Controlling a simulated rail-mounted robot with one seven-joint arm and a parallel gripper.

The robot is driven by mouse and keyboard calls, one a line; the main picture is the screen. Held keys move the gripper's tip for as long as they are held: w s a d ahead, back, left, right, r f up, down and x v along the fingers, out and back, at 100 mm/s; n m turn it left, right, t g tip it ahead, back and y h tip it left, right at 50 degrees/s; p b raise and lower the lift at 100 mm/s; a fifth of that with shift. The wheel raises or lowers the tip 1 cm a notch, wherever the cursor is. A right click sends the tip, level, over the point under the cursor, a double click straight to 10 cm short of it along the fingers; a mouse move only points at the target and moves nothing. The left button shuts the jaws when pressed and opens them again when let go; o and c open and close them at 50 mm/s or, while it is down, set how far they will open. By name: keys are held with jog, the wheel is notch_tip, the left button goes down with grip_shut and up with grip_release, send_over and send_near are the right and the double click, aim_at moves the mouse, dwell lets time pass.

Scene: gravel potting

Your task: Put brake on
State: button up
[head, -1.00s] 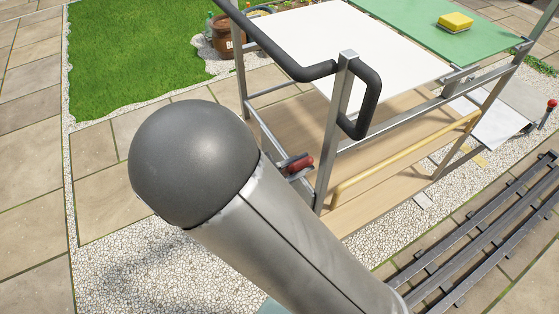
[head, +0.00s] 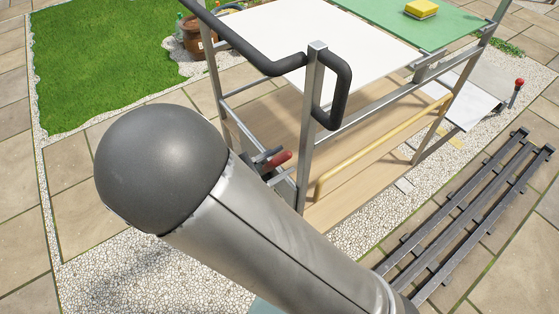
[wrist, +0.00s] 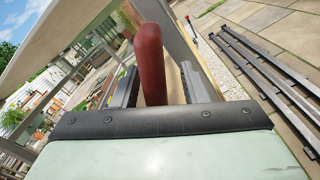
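The brake appears to be a lever with a red handle (head: 280,159), low on the near post of the cart (head: 304,150). In the head view the handle tilts up to the right, and my arm hides what lies left of it. In the wrist view the red handle (wrist: 149,60) stands upright between the two dark fingers of my gripper (wrist: 160,85). The fingers are apart. The handle lies close to the left finger, with a visible gap to the right finger. Contact with the left finger cannot be told.
The cart has a white top (head: 345,30), a green top (head: 440,18) with a yellow sponge (head: 421,8), and a black handlebar (head: 325,110). Dark rails (head: 465,225) lie at the right. A red-knobbed lever (head: 518,83) stands beyond. Paving and gravel lie at the left.

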jog(key=v, duration=1.7)
jog(key=shift+d, duration=0.2)
